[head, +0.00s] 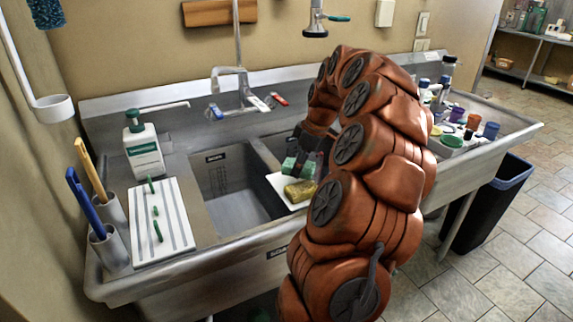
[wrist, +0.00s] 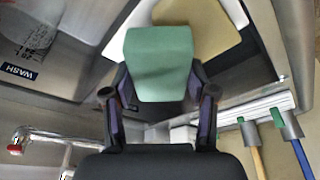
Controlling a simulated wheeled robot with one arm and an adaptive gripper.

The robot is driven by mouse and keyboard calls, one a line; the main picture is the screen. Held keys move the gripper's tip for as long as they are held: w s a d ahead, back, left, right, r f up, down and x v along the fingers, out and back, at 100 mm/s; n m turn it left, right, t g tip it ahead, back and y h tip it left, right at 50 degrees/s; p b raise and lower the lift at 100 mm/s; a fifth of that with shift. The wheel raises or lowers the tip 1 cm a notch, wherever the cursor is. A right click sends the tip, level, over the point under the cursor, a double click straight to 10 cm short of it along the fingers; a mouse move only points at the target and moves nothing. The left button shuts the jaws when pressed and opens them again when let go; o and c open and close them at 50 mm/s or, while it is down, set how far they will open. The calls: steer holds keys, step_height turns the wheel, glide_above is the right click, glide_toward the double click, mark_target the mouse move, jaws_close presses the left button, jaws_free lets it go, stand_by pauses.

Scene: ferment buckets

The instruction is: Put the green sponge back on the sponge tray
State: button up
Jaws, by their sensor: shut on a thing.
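The green sponge (head: 298,166) is a block held between the fingers of my gripper (wrist: 160,88). In the wrist view the green sponge (wrist: 160,62) fills the space between the two dark fingers, one on each side. The sponge tray (head: 279,187) is a white slab at the sink, partly hidden by my arm in the head view. A yellow sponge (head: 299,191) lies on it. In the wrist view the white tray (wrist: 141,18) and the yellow sponge (wrist: 205,28) show behind the green sponge. I cannot tell whether the green sponge touches the tray.
Open sink basins (head: 232,190) lie beside the tray. A faucet (head: 235,85) rises behind them. A soap bottle (head: 143,148), a white striped board (head: 172,230) and brush holders (head: 110,245) stand at left. Small bottles and cups (head: 468,120) crowd the right counter.

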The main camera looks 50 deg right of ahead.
mark_target(286, 161)
steer(key=shift+w+d+f+p, duration=0.2)
steer(key=shift+w+p, duration=0.15)
steer(key=shift+w, duration=1.2)
steer(key=shift+w+d+f+p, duration=0.15)
steer(key=shift+w+p, duration=0.15)
steer(key=shift+w, duration=1.2)
steer(key=shift+s+a+f, duration=0.1)
steer(key=shift+s+f, duration=0.05)
steer(key=shift+f, duration=0.45)
steer(key=shift+f+p, duration=0.5)
steer(key=shift+f, duration=0.6)
steer(key=shift+f, duration=0.1)
steer(key=o, duration=1.1)
steer(key=shift+b+v, duration=1)
steer(key=shift+v, duration=5.1)
